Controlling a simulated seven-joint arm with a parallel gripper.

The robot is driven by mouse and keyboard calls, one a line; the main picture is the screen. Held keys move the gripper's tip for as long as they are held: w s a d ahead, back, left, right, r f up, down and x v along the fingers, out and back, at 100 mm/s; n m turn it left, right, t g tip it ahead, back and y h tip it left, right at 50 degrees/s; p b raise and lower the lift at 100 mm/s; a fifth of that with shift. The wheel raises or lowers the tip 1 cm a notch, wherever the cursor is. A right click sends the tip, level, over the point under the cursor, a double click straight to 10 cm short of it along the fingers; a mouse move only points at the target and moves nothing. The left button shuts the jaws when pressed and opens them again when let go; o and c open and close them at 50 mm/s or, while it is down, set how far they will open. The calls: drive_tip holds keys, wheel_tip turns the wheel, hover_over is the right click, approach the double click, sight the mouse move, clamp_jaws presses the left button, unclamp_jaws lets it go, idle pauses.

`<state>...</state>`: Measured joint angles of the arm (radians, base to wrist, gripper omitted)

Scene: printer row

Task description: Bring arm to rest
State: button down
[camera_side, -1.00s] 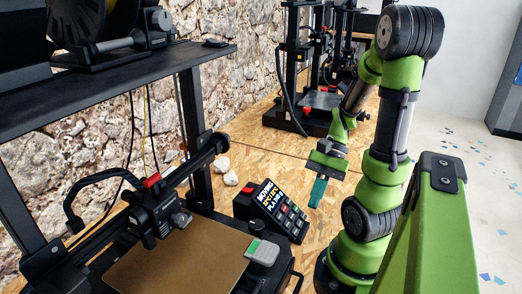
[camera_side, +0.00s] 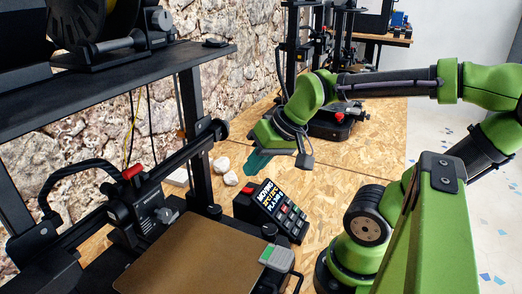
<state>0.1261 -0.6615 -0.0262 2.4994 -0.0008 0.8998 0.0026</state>
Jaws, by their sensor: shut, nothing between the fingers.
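My gripper (camera_side: 257,163) has teal fingers below a green hand. It is shut and empty, in the air above and behind the small control panel (camera_side: 272,207) with its lit screen. My arm is bent: the forearm runs level across the upper right to an elbow near the right edge. My base stands at the lower right, partly hidden behind a green post.
The near printer's brown bed (camera_side: 190,258) fills the lower left, with a grey-green block (camera_side: 277,257) at its corner. A dark shelf (camera_side: 110,88) hangs above it. Another printer (camera_side: 330,122) stands behind my gripper. White stones (camera_side: 223,170) lie near the wall.

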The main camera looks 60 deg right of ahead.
drive_tip(key=a, duration=0.1)
drive_tip(key=a+r+n, duration=0.2)
drive_tip(key=shift+s+a+t+y, duration=0.3)
drive_tip(key=shift+t+y, duration=0.1)
idle(2.9)
